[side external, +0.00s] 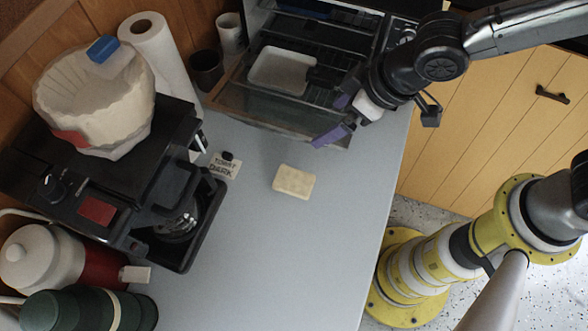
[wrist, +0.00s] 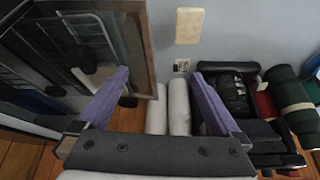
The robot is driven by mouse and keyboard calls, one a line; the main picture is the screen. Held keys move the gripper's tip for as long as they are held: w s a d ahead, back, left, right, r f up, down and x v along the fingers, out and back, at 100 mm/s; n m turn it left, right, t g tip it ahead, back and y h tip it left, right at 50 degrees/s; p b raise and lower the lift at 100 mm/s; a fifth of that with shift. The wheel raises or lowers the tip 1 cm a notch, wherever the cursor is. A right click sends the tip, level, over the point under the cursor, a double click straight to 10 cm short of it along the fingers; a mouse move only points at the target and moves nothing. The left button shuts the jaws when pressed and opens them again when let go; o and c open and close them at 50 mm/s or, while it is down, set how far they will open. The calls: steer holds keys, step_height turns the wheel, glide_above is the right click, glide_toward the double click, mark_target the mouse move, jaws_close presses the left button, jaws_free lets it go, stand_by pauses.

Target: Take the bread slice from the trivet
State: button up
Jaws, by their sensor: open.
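The bread slice (side external: 294,181) is a pale cream slab lying flat on the grey counter (side external: 260,250). It also shows at the top of the wrist view (wrist: 189,25). I see no trivet under it or elsewhere. My gripper (side external: 328,122) has purple fingers spread apart with nothing between them. It is up and to the right of the slice in the side view, near the toaster oven's front, and apart from the slice. In the wrist view the slice lies beyond the fingertips (wrist: 160,75).
A toaster oven (side external: 290,30) with its glass door open holds a white tray (side external: 280,70). A card reading "TODAY DARK" (side external: 222,168) stands left of the slice. A coffee maker (side external: 110,180) and flasks (side external: 40,255) fill the left side.

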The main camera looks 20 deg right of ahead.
steer(key=s+a+f+n+g, duration=0.1)
steer(key=s+a+f, duration=0.1)
steer(key=s+f, duration=0.2)
glide_above(295, 181)
steer(key=s+d, duration=0.2)
steer(key=f, duration=0.7)
steer(key=shift+w+d+f, duration=0.15)
steer(key=shift+w+d, duration=0.05)
steer(key=shift+x, duration=2.65)
steer(key=shift+s+a, duration=0.15)
steer(key=shift+c, duration=0.2)
steer(key=c, duration=1.3)
